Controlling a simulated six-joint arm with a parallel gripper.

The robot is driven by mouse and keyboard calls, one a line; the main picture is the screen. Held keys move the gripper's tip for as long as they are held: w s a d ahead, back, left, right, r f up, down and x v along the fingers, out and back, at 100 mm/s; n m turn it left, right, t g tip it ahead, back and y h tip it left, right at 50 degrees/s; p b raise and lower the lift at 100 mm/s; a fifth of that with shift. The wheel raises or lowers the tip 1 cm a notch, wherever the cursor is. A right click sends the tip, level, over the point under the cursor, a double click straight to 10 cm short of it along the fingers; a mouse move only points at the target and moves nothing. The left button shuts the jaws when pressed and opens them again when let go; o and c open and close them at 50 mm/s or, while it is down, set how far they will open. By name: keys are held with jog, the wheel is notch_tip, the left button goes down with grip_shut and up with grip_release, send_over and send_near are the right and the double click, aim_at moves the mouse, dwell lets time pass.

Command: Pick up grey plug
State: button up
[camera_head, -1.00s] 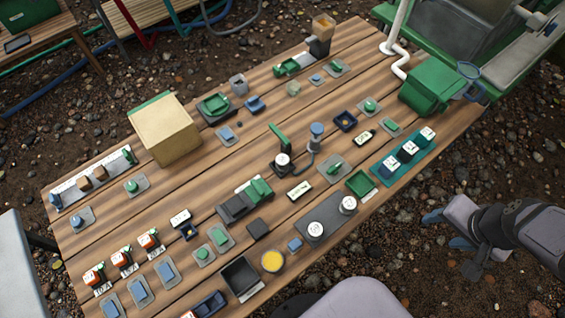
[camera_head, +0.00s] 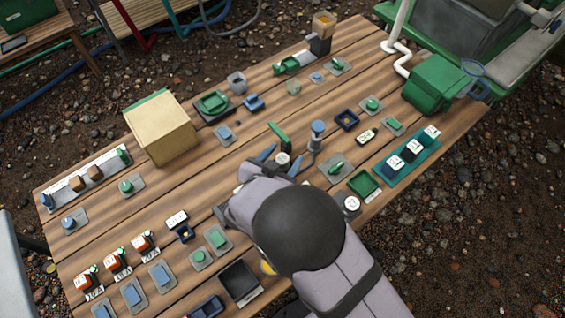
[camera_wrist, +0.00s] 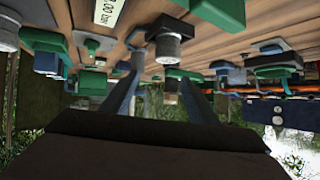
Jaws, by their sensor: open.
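A small grey stubby piece (camera_head: 238,83) stands at the back of the wooden table, left of the middle; it looks like the grey plug, though its shape is too small to be certain. My gripper (camera_head: 281,160) is over the middle of the table, open and empty, its blue-grey fingers pointing to the back. It is well in front of the grey piece. A round white-faced gauge (camera_head: 283,158) shows between the fingertips. In the wrist view the fingers of my gripper (camera_wrist: 163,80) are spread apart, with a silver cylinder (camera_wrist: 168,47) beyond them.
A blue-grey knobbed post (camera_head: 317,132) with a cable stands right of my fingers, and a green lever (camera_head: 279,135) just behind them. A tan box (camera_head: 163,130) stands at left. Small parts crowd the table (camera_head: 195,165); bare planks show between them.

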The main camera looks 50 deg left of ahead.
aim_at(282, 162)
jog(key=shift+n+t, duration=0.3)
jog(key=shift+t, duration=0.6)
jog(key=s, duration=0.2)
jog(key=s+d+f, duration=0.1)
jog(key=s, duration=0.1)
jog(key=s+f, duration=0.1)
jog(key=s, duration=0.2)
jog(key=shift+d, duration=0.25)
jog(key=shift+x, duration=1.15)
jog(key=shift+w+a+f+p, duration=0.1)
jog(key=shift+w+p, duration=0.35)
jog(key=shift+w, duration=0.15)
jog(key=shift+p+x, duration=0.5)
jog(key=shift+x, duration=1.5)
jog(key=c, duration=1.2)
